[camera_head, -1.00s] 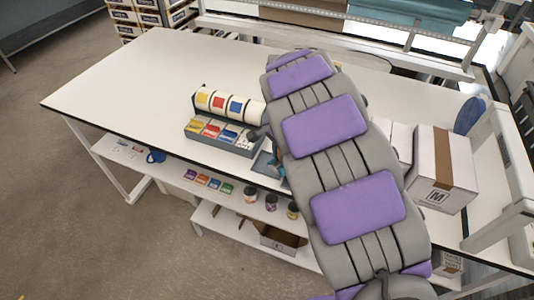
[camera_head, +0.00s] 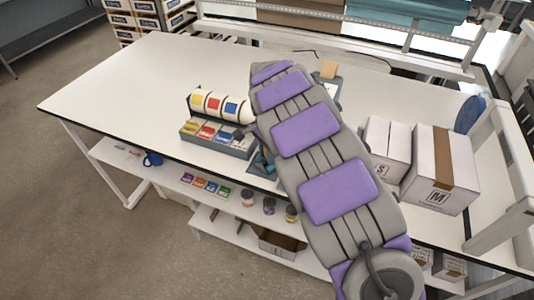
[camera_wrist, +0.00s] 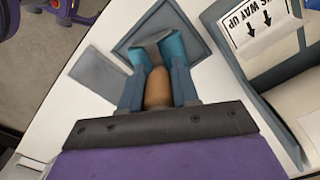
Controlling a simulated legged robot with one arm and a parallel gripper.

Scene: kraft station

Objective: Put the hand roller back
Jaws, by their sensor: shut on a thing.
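In the wrist view my gripper (camera_wrist: 157,55) has its teal-tipped fingers closed around the hand roller (camera_wrist: 157,88). Its rounded brown handle shows between the fingers, and a grey part shows at the fingertips. A shallow dark-grey tray (camera_wrist: 198,48) lies under and beyond the fingertips. I cannot tell whether the roller touches it. In the head view my arm hides most of the gripper and the roller; the tray (camera_head: 257,168) shows partly at the table's front edge, left of my arm.
A label organiser (camera_head: 217,138) with coloured rolls stands left of the tray; its cards (camera_wrist: 250,25) show in the wrist view. A grey flat piece (camera_wrist: 97,78) lies left of the fingers. White boxes (camera_head: 430,185) stand right of my arm. The table's left part (camera_head: 130,90) is clear.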

